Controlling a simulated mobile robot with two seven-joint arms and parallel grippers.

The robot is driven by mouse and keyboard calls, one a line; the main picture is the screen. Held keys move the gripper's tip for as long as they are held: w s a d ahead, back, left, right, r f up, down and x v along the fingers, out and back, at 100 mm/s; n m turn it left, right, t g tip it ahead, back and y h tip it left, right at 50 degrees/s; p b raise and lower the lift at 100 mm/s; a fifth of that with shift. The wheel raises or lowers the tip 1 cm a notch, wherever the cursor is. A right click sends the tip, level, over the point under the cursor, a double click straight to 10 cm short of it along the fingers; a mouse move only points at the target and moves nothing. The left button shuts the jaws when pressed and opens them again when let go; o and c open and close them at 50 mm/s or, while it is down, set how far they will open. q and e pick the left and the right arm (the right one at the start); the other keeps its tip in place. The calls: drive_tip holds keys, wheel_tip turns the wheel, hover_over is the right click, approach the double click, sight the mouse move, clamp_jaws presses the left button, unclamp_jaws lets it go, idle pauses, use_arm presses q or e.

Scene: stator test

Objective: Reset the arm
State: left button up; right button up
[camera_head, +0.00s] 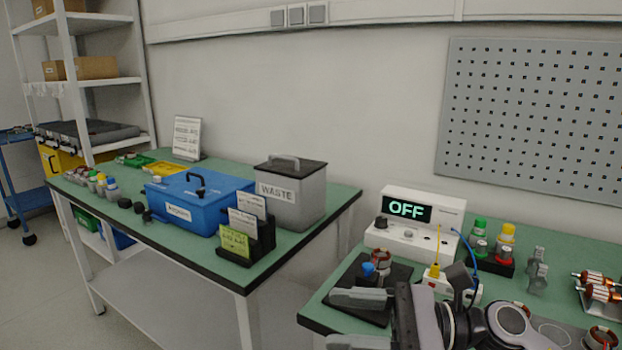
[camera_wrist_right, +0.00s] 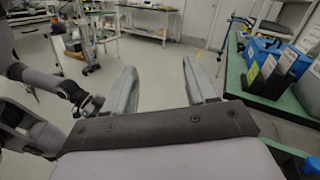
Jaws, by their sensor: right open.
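My right arm comes in from the bottom right of the head view. Its gripper (camera_head: 342,319) is open and empty, with the fingers pointing left over the front edge of the right green table (camera_head: 317,310). In the right wrist view the two grey fingers (camera_wrist_right: 159,75) stand wide apart with only floor between them. My left gripper does not show in the head view. Grey arm links, which look like mine, show at the left of the right wrist view.
Beside the arm are a white test unit (camera_head: 415,243) reading OFF, a dark fixture with a copper-wound part (camera_head: 381,263), and coloured-cap bottles (camera_head: 507,235). The left table holds a blue box (camera_head: 198,213) and a grey WASTE bin (camera_head: 291,208). A gap separates the tables.

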drive_tip(key=d+f+m+t+h+b, duration=0.1)
drive_tip(key=d+f+m+t+h, duration=0.3)
drive_tip(key=m, duration=0.8)
drive_tip(key=w+d+f+m+t+h+b, duration=0.15)
drive_tip(key=f+m+t, duration=0.45)
drive_tip(key=m, duration=0.6)
drive_tip(key=d+f+m+t+h+b, duration=0.1)
drive_tip(key=d+f+m+t+h, duration=0.3)
drive_tip(key=m, duration=0.7)
drive_tip(key=s+d+f+m+g+h+b, duration=0.1)
drive_tip(key=s+f+m+g+h, duration=0.1)
drive_tip(key=s+f+m, duration=0.5)
drive_tip(key=s+d+f+m+g+h, duration=0.25)
drive_tip(key=f+m, duration=0.25)
drive_tip(key=f, duration=0.4)
drive_tip(key=s+d+f+m+g+h+b, duration=0.1)
drive_tip(key=s+f+m+h, duration=0.1)
drive_tip(key=s+f+m, duration=0.45)
wheel_tip(320, 180, up, 9)
drive_tip(key=d+p, duration=0.1)
drive_tip(key=p, duration=1.2)
drive_tip(key=shift+w, duration=0.2)
drive_tip(key=shift+d, duration=0.1)
